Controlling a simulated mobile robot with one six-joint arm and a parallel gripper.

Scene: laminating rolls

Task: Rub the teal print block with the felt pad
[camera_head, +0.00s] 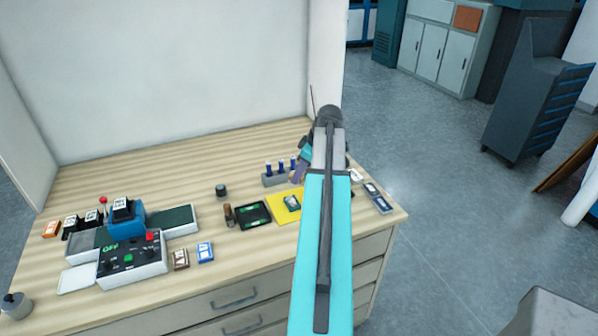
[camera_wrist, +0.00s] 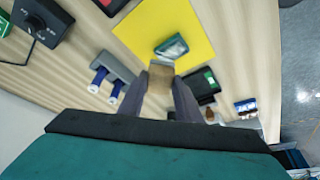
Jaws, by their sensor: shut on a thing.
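The teal print block (camera_head: 291,202) lies on a yellow sheet (camera_head: 281,212) near the right part of the bench. In the wrist view the teal print block (camera_wrist: 172,46) shows a pale patch on its face and sits on the yellow sheet (camera_wrist: 150,25). My gripper (camera_wrist: 160,88) is shut on a tan felt pad (camera_wrist: 161,72). The pad appears just beside the teal block in that view; I cannot tell whether they touch. In the head view my gripper (camera_head: 299,174) is above and behind the block, and the pad cannot be made out.
A grey rack with blue-topped items (camera_head: 275,179) stands close to my gripper. A black tray with green marks (camera_head: 254,215) lies left of the yellow sheet. A control box (camera_head: 131,257) and several small blocks fill the left. The bench's right edge is near.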

